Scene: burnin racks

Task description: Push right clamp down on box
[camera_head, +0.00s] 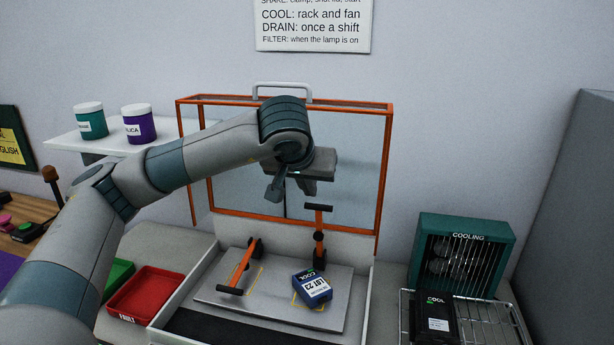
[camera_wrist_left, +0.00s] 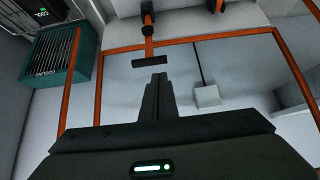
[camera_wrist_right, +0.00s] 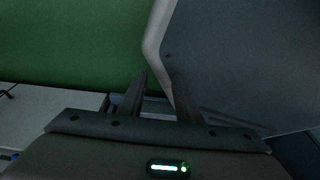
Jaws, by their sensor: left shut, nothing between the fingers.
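The right clamp (camera_head: 319,240), orange with a black T-handle, stands upright on the grey plate at the back right. It also shows in the left wrist view (camera_wrist_left: 149,45). The blue box (camera_head: 312,287), with a white label, lies on the plate in front of that clamp. The left clamp (camera_head: 240,268) is tilted low towards the front left. My left gripper (camera_head: 311,187) is shut and empty, just above and behind the right clamp's handle; its fingertips (camera_wrist_left: 158,78) appear apart from the handle. My right gripper (camera_wrist_right: 156,88) is open and empty, away from the plate.
An orange-framed clear lid (camera_head: 383,170) stands open behind the plate. A green cooling fan (camera_head: 463,250) and a wire rack (camera_head: 500,325) with a black box (camera_head: 436,318) stand at the right. A red tray (camera_head: 147,292) is at the left.

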